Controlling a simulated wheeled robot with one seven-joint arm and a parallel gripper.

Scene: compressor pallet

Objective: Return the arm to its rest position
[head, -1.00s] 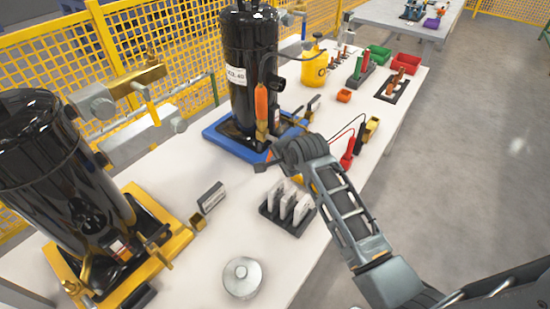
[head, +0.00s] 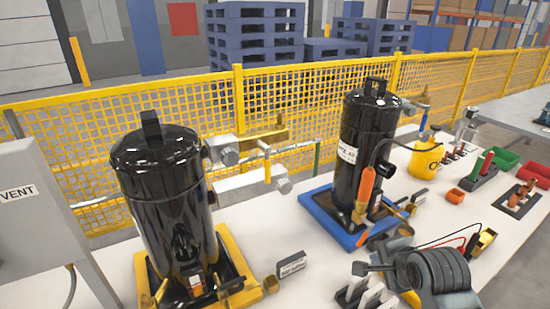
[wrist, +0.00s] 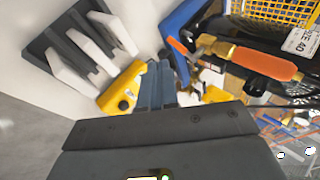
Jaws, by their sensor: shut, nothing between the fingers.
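My gripper (head: 364,268) is in the lower right of the head view, above the white table and in front of the blue pallet tray (head: 318,222). In the wrist view my gripper (wrist: 156,75) shows its grey fingers together, with nothing seen between them. A yellow item (wrist: 122,88) lies just left of the fingers there. The arm behind the gripper is partly cut off by the lower edge of the head view.
A black compressor (head: 368,140) with an orange-handled torch (head: 366,186) stands close behind my gripper. A dark rack of white plates (head: 362,294) is just below it. Another compressor (head: 165,190) stands in a yellow tray (head: 234,262) at left. A yellow fence (head: 90,145) runs behind.

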